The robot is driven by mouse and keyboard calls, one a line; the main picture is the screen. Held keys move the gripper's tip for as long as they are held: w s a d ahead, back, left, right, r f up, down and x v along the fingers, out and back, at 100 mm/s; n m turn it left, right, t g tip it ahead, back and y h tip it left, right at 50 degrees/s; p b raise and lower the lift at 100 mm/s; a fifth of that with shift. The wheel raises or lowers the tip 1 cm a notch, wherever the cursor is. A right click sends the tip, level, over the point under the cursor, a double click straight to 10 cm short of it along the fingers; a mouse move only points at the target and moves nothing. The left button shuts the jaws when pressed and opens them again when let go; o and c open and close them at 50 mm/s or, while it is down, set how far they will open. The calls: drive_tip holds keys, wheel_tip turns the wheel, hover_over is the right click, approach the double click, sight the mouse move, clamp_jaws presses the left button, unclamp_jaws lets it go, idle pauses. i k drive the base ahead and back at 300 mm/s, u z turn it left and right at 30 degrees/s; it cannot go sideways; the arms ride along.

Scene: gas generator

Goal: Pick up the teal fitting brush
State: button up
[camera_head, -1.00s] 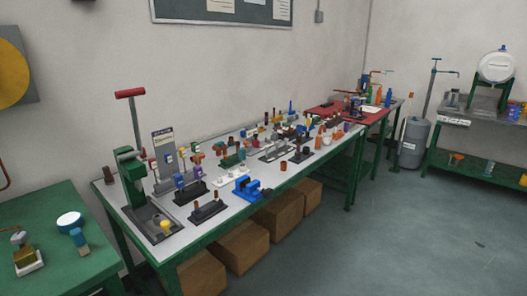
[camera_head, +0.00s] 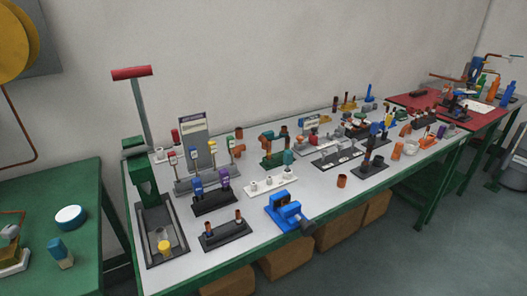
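My gripper is not in view.
The long grey-topped bench (camera_head: 328,204) is crowded with small stands and tools. A blue vise (camera_head: 284,212) sits near its front edge, and a tall green press (camera_head: 143,178) stands at the left end. A green table (camera_head: 75,205) is at left. Cardboard boxes (camera_head: 290,260) sit below.

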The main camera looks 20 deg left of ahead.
sight(288, 155)
drive_tip(key=u, duration=0.7)
drive_tip(key=i, duration=1.15)
drive_tip(key=u, duration=0.75)
